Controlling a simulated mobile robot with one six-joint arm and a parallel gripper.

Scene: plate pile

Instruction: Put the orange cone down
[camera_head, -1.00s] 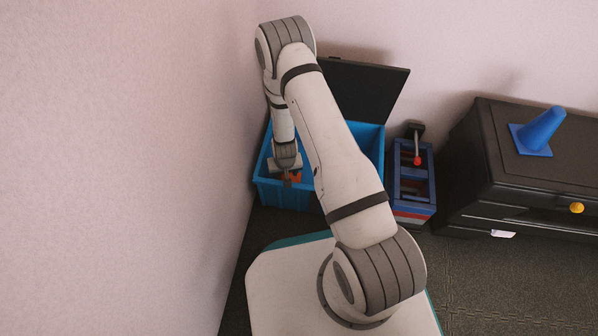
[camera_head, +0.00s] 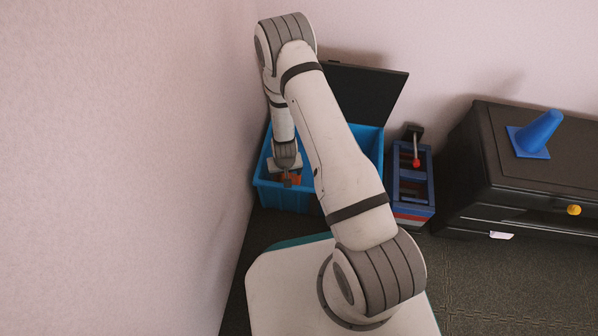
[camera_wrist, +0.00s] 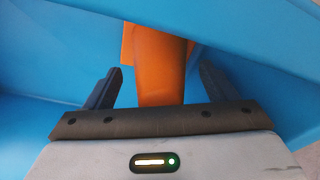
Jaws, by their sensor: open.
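The orange cone (camera_wrist: 158,72) is inside the blue bin (camera_head: 262,186), seen between my gripper's fingers in the wrist view. My gripper (camera_wrist: 160,88) is open, with a dark finger on each side of the cone and a visible gap on both sides. In the head view my gripper (camera_head: 287,181) reaches down into the bin, and only a small bit of orange shows beside it. The wrist view shows the blue bin's walls (camera_wrist: 40,60) around the cone.
The bin's dark lid (camera_head: 365,90) stands open at the back. A blue and red rack with a red-knobbed lever (camera_head: 416,162) is right of the bin. A dark cabinet (camera_head: 490,150) carries a blue cone (camera_head: 536,134). A wall (camera_head: 120,170) is close on the left.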

